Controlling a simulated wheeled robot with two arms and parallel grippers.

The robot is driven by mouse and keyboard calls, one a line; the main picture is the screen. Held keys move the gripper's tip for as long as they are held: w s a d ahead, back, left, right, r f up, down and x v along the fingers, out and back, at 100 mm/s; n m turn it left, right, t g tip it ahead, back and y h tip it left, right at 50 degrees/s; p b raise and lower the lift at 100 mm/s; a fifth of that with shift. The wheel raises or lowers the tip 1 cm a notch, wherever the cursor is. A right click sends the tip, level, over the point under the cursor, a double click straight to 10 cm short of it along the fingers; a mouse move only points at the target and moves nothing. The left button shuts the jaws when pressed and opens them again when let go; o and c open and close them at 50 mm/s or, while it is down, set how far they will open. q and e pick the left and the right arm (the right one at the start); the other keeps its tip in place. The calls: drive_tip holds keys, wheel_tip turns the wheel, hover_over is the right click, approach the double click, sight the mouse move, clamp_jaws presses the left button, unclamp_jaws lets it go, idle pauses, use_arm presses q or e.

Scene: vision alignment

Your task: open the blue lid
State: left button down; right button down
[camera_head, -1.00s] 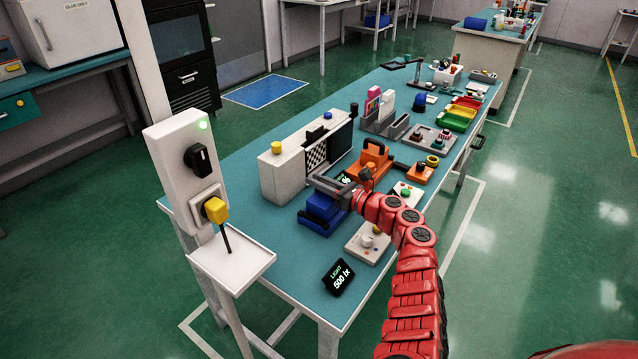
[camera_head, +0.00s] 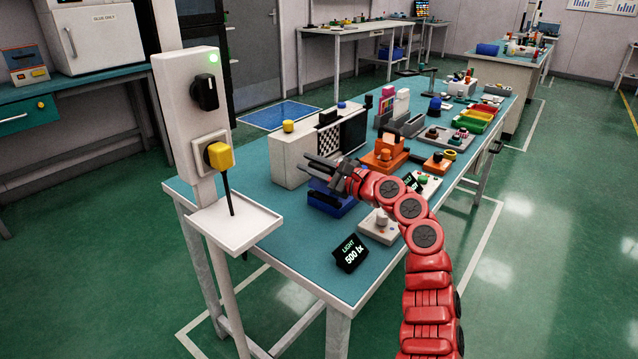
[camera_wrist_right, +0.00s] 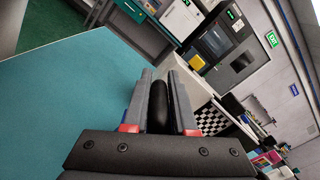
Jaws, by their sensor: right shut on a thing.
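The blue box with the blue lid (camera_head: 332,205) sits on the teal table, partly hidden under my right gripper. My right gripper (camera_head: 318,167) is over it, fingers pointing left. In the right wrist view a dark rounded bar, which looks like the lid's handle (camera_wrist_right: 158,108), is between the fingers of my right gripper (camera_wrist_right: 160,95), which are shut on it. A sliver of blue shows beside the left finger. How far the lid is raised I cannot tell. My left gripper is not in view.
A white box with a checkerboard panel (camera_head: 328,141) stands behind the blue box. An orange fixture (camera_head: 385,153) is to the right. A light meter display (camera_head: 350,254) and a white knob box (camera_head: 381,227) are in front. A white post with a yellow plug (camera_head: 220,155) stands at left.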

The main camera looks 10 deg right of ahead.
drive_tip(key=s+a+f+n+b, duration=0.3)
drive_tip(key=a+n+b, duration=0.1)
drive_tip(key=n+b, duration=0.2)
drive_tip(key=shift+s+n, duration=0.15)
drive_tip(key=shift+n, duration=0.45)
drive_tip(key=shift+a, duration=0.1)
drive_tip(key=c, duration=0.8)
unclamp_jaws()
drive_tip(key=shift+o, duration=0.2)
drive_tip(key=v, duration=1.7)
drive_tip(key=shift+s+f+p, duration=0.1)
drive_tip(key=shift+s+p, duration=0.1)
drive_tip(key=shift+p, duration=0.2)
